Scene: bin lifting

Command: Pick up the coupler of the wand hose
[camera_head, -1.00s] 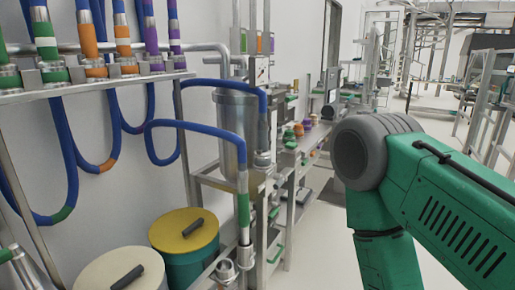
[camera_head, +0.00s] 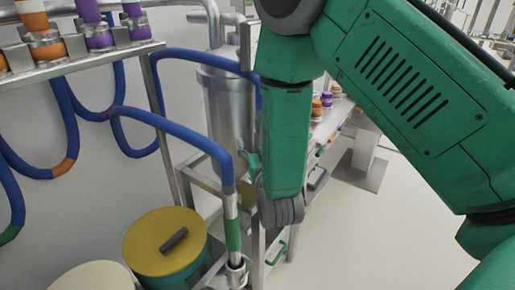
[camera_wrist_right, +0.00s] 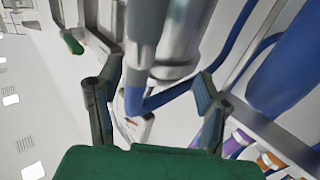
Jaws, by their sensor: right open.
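The wand hose (camera_head: 190,132) is blue and arches over in the head view, then drops to a white section and a green band (camera_head: 233,235). Its lower metal end, the coupler (camera_head: 236,268), stands upright near the bottom of the picture. My right gripper is mostly hidden behind my green forearm in the head view; one finger seems to show left of it, above and to the right of the green band. In the wrist view my right gripper (camera_wrist_right: 158,80) is open, with a metal and blue-grey cylindrical part beyond and between its fingers. I cannot tell whether they touch. My left gripper is out of view.
A metal vessel (camera_head: 220,105) stands behind the hose on a steel frame. A rack (camera_head: 95,58) with several colour-banded hoses is at upper left. A yellow-lidded drum (camera_head: 150,240) and a cream lid (camera_head: 88,277) are below. Open floor (camera_head: 350,240) lies at right.

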